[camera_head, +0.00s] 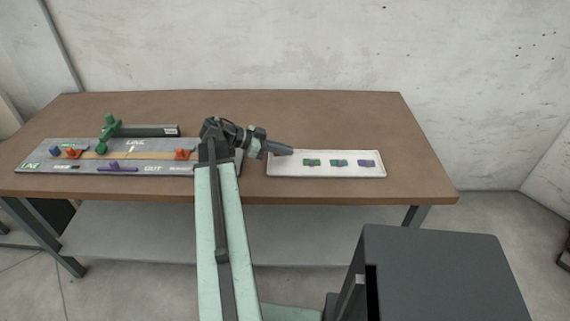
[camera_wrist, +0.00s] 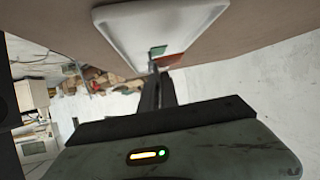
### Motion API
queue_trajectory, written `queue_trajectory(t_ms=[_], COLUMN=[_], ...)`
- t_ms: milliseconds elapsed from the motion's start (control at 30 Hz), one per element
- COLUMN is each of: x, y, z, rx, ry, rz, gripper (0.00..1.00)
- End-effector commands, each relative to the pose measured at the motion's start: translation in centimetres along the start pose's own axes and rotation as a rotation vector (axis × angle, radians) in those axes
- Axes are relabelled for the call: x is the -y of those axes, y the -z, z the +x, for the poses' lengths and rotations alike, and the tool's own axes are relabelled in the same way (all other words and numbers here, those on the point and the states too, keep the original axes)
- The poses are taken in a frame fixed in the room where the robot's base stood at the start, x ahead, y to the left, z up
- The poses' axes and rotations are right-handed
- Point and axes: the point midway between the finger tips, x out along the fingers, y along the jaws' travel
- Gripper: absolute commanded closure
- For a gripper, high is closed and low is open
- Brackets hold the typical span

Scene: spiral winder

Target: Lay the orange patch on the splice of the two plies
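The orange patch (camera_wrist: 170,60) shows in the wrist view as a red-orange piece right at the fingertips, against the white tray (camera_wrist: 110,28). Whether it is gripped or lies on the tray cannot be told. In the head view my gripper (camera_head: 290,151) reaches over the left end of the white tray (camera_head: 325,173) and hides that part; no orange patch shows there. The fingers (camera_wrist: 160,75) look close together in the wrist view. A tan strip (camera_head: 125,154), likely the plies, lies along the grey board (camera_head: 60,163) at left; the splice is too small to make out.
Green (camera_head: 312,162), green-and-purple (camera_head: 339,163) and purple (camera_head: 366,163) pieces lie in the tray. A green holder (camera_head: 109,130) with a dark bar, orange clamps (camera_head: 183,154) and a purple piece (camera_head: 117,168) are at the board. The tabletop (camera_head: 420,170) right of the tray is clear.

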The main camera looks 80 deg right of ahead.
Motion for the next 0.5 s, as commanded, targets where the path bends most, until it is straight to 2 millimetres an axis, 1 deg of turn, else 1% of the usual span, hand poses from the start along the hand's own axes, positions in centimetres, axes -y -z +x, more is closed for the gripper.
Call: queue_trajectory(t_ms=[33, 100, 200, 500], x=[0.0, 0.0, 0.0, 0.0], y=[-1.3, -2.6, -3.9, -3.6], z=[0.7, 1.3, 1.9, 1.8], rx=[0.000, 0.000, 0.000, 0.000], ry=[0.000, 0.000, -0.001, -0.001], rz=[0.000, 0.000, 0.000, 0.001], gripper=[1.00, 1.00, 1.00, 1.00])
